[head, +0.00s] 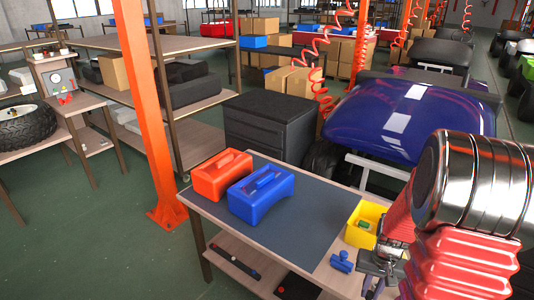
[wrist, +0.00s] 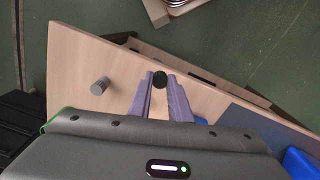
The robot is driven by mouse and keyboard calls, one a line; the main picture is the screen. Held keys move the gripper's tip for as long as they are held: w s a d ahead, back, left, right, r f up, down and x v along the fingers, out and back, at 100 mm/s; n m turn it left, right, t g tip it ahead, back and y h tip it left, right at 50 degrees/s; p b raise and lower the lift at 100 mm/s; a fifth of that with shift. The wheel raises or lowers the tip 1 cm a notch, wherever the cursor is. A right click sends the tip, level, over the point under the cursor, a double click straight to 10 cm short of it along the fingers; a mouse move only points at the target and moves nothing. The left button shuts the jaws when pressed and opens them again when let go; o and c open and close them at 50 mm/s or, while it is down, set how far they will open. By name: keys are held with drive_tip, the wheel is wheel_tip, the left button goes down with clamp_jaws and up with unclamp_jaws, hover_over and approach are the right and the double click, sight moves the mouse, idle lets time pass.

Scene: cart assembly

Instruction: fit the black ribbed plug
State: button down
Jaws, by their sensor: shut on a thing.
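The black ribbed plug (wrist: 160,79) shows in the wrist view as a small dark round piece between my fingertips. My gripper (wrist: 161,88) is shut on it, above the light wooden part of the table (wrist: 215,95). In the head view my gripper (head: 380,264) is at the right end of the workbench, partly covered by my arm. The plug cannot be made out there. Whether it touches the table is unclear.
A grey cylinder (wrist: 99,86) stands on the wood left of my gripper. A blue part (head: 342,261) and a yellow bin (head: 362,214) are close by. Red (head: 222,176) and blue (head: 262,198) toolboxes stand on the dark mat (head: 305,222). A purple-blue cart body (head: 405,115) is behind.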

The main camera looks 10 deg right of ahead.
drive_tip(key=w+a+f+n, duration=0.1)
drive_tip(key=w+a+n, duration=0.1)
drive_tip(key=w+a, duration=0.3)
drive_tip(key=w+a+f+n, duration=0.1)
drive_tip(key=w+a, duration=0.4)
drive_tip(key=a, duration=0.6)
drive_tip(key=w+a+f+n, duration=0.2)
drive_tip(key=w+a, duration=0.3)
drive_tip(key=a, duration=0.4)
drive_tip(key=shift+n, duration=0.8)
drive_tip(key=shift+w+a+f, duration=0.1)
drive_tip(key=shift+a, duration=0.1)
